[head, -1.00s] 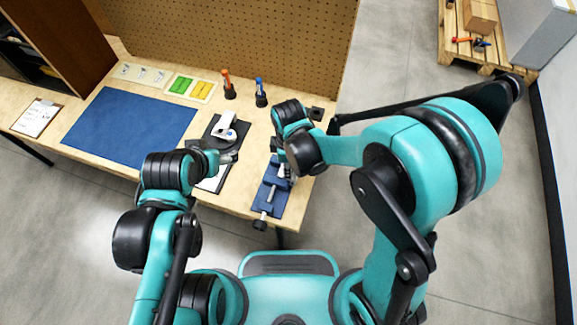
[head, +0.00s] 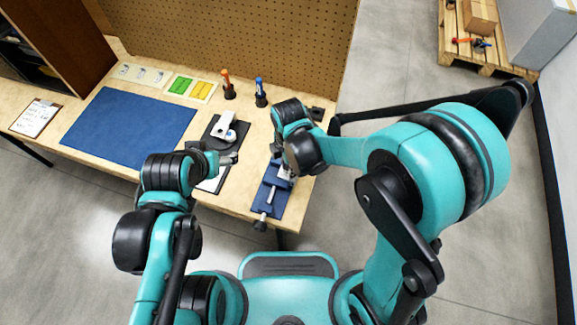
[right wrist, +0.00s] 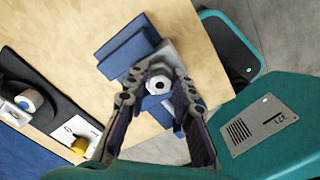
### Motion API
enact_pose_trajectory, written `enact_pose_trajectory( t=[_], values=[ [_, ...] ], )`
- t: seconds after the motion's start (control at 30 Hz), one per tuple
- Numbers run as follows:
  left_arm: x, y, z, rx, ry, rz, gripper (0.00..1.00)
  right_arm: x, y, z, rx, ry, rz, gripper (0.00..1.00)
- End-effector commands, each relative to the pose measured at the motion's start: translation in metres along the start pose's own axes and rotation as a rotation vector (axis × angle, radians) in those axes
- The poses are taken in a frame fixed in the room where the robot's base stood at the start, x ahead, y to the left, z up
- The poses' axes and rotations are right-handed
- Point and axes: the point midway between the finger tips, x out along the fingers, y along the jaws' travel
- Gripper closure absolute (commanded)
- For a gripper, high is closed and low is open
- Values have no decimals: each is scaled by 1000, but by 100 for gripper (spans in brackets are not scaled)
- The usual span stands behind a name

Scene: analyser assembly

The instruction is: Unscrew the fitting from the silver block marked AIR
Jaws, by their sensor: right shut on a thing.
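The fitting (right wrist: 158,83) is a pale, round-ended part with a dark hole, seen from above in the right wrist view. It sits over the silver block (right wrist: 172,60), which the blue vise (right wrist: 125,50) holds. My right gripper (right wrist: 159,88) is shut on the fitting, one finger on each side. In the head view my right gripper (head: 279,158) is above the vise (head: 267,200), and my wrist hides most of the block and the fitting. No AIR marking is readable. My left gripper (head: 226,158) is near the black board; its jaw opening is unclear.
A white device (head: 224,126) stands on a black board left of the vise. A blue mat (head: 130,128) covers the table's left part. An orange-topped tool (head: 228,88) and a blue-topped tool (head: 260,92) stand at the back, before the pegboard (head: 230,40).

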Motion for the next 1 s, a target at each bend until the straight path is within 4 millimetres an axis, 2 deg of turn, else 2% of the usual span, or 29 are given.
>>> enact_pose_trajectory(
  t=[0.13,0.3,0.4,0.73,1.0],
  values=[
    [1,0,1,0,0,0,26,0,0,0,-55,0,0,100],
    [3,0,2,0,0,0,26,1,0,0,-271,0,0,100],
    [4,0,3,0,0,0,26,0,0,0,-341,0,0,100],
    [4,0,3,0,0,0,26,0,0,0,-386,0,0,100],
    [7,0,5,0,0,0,26,0,0,0,-682,0,0,100]
  ],
)
